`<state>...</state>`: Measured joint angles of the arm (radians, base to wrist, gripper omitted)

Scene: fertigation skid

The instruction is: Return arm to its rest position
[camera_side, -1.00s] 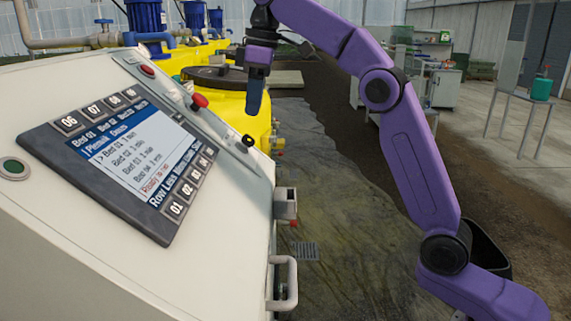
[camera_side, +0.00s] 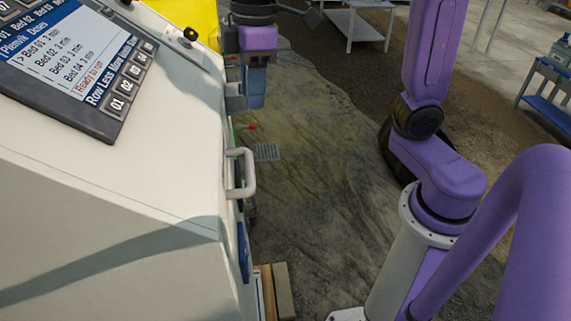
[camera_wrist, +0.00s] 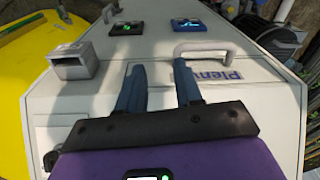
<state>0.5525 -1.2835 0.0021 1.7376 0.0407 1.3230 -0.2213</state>
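My gripper (camera_side: 254,101) hangs with its blue fingers pointing down, at the right side of the white control cabinet (camera_side: 120,190) in the side view. In the wrist view its two fingers (camera_wrist: 158,72) stand apart with nothing between them. The cabinet's white face (camera_wrist: 150,38) lies beyond the fingertips there; I cannot tell the exact gap. My purple arm rises from its pale base post at the right in the side view; its upper part is cut off by the top edge.
A grey handle (camera_side: 240,172) sticks out from the cabinet below my gripper. A small grey box (camera_wrist: 75,62) on the cabinet and a yellow tank (camera_wrist: 22,80) are at the left in the wrist view. Open floor (camera_side: 320,170) lies between cabinet and arm base.

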